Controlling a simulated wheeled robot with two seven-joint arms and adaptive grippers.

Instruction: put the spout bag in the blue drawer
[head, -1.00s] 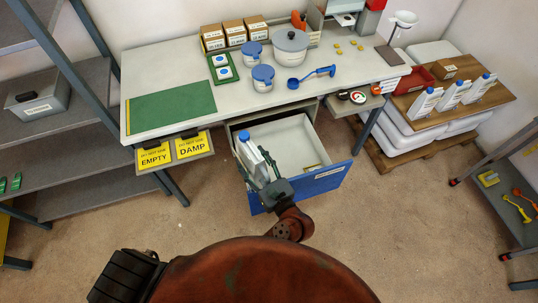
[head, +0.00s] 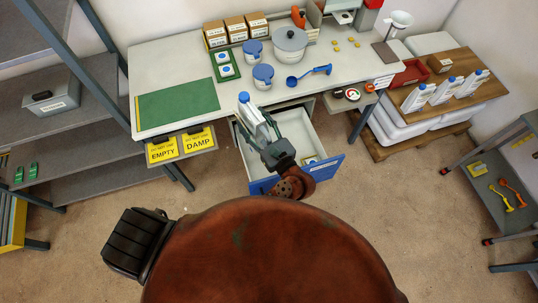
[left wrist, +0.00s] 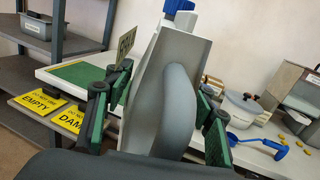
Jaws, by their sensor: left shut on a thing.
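The spout bag (head: 252,113), white and grey with a blue cap, is held upright in my left gripper (head: 266,140). In the left wrist view the bag (left wrist: 165,85) stands between the green-padded fingers (left wrist: 160,115), which are shut on it. The blue drawer (head: 325,171) is pulled open below the table. In the head view the bag overlaps the drawer's left rear part and the table's front edge; its exact height above the drawer is unclear. My gripper and wrist hide part of the drawer's inside. My right gripper is not in view.
The table (head: 200,66) carries a green mat (head: 178,107), blue-lidded jars, a pot (head: 290,44) and a blue ladle (head: 310,76). Similar bags (head: 448,90) stand on a side stand.

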